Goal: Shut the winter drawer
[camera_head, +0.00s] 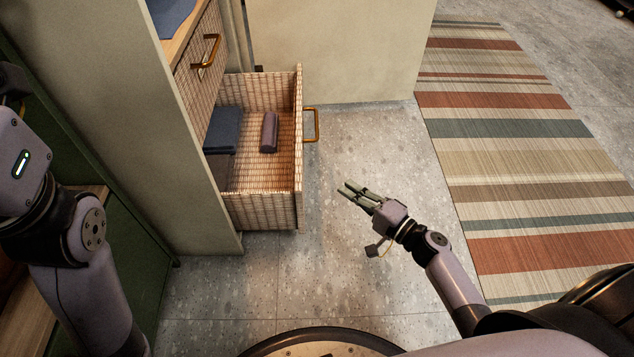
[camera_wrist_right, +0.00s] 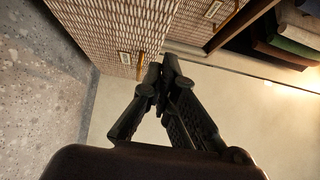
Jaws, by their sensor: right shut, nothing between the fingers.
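A woven drawer (camera_head: 299,165) is pulled well out of the cabinet in the head view. Its brass handle (camera_head: 316,125) is on the front, facing right. Inside lie a folded dark blue cloth (camera_head: 223,130) and a rolled purple cloth (camera_head: 269,132). My right gripper (camera_head: 350,190) is shut and empty, to the right of the drawer front and apart from it. The right wrist view shows its fingertips (camera_wrist_right: 160,72) near woven fronts with small label plates (camera_wrist_right: 125,58), too small to read. Of my left arm only links show at the left edge; its gripper is out of view.
Above the open drawer is another woven drawer (camera_head: 197,75) with a brass handle (camera_head: 207,52), which looks shut. A pale cabinet side panel (camera_head: 130,110) stands left. Grey floor (camera_head: 350,270) is clear around my right gripper. A striped rug (camera_head: 530,165) lies right.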

